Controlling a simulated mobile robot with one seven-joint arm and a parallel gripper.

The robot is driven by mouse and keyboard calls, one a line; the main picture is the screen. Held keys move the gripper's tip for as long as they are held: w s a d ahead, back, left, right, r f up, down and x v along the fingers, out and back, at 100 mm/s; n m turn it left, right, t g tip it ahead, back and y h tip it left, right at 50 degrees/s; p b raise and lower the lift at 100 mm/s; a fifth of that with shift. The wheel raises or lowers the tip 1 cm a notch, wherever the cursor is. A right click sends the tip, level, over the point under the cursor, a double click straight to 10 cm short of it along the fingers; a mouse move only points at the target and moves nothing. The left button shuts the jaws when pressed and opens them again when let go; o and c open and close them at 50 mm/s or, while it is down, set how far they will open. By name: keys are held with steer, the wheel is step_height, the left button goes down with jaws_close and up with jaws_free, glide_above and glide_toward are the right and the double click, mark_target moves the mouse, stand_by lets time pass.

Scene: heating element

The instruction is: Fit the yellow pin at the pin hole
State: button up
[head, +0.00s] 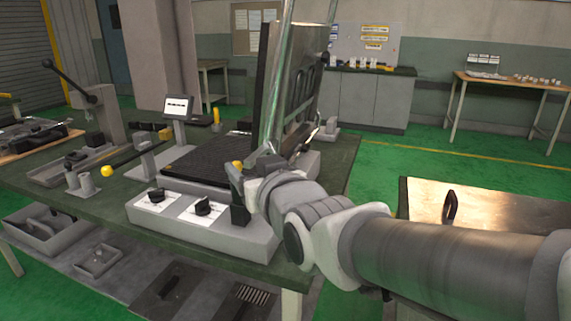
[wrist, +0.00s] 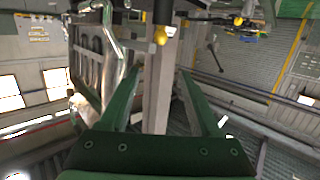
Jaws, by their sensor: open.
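A yellow upright pin (head: 215,115) stands in a dark base on the far side of the green bench, left of the raised press plate. A second small yellow piece (head: 238,163) shows right by my gripper (head: 238,192), partly hidden; I cannot tell what it belongs to. My gripper is over the front control box of the press. In the wrist view, its two green fingers (wrist: 160,100) are apart with nothing held between them. A yellow tip (wrist: 160,35) shows beyond them near the top; I cannot tell which piece it is. I cannot make out the pin hole.
The control box (head: 155,218) with black knobs stands at the bench front. The press's upright plate (head: 300,85) and shiny bar (head: 272,100) rise close behind my gripper. A yellow ball knob (head: 106,171) and a small screen (head: 178,107) are to the left.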

steer(key=shift+p+v, duration=0.35)
steer(key=shift+v, duration=1.75)
steer(key=s+d+f+m+g+h, duration=0.3)
steer(key=s+d+f+g+h, duration=0.15)
steer(key=s+d+f, duration=0.35)
steer(key=s+d+f+m+g+h, duration=0.2)
steer(key=s+d+f+g+h, duration=0.25)
steer(key=d, duration=0.65)
step_height(320, 180, up, 24)
steer(key=s+y+p, duration=0.1)
steer(key=p, duration=2.2)
steer(key=shift+y, duration=0.4)
steer(key=shift+s+a, duration=0.1)
